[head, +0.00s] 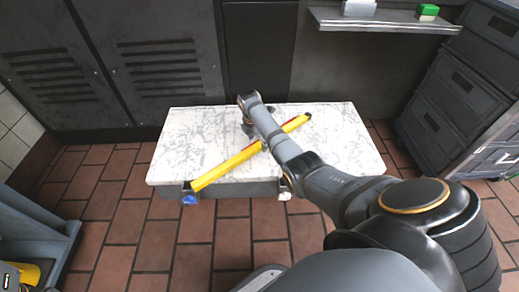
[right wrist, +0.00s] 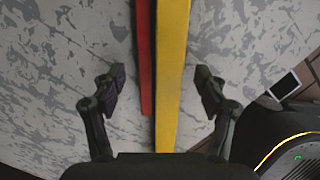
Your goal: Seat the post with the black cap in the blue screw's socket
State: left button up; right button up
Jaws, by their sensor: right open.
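A long yellow post (head: 228,166) lies diagonally across the marble-topped table; its black cap (head: 308,115) is at the far right end. Its near end is at the table's front left edge, by the bracket with the blue screw (head: 189,199); I cannot tell whether that end sits in the socket. A red strip (right wrist: 145,55) runs along the post in the right wrist view; I cannot tell whether it is attached. My right gripper (head: 248,129) is over the table; its open fingers (right wrist: 160,78) stand either side of the yellow post and red strip, apart from both.
A second bracket with a white screw (head: 284,195) is at the table's front edge. Grey cabinets (head: 120,60) stand behind, a shelf (head: 385,22) hangs at back right, and drawers (head: 450,100) stand at right.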

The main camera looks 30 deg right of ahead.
grip_shut()
jog(key=shift+r, duration=0.1)
dwell(0.3)
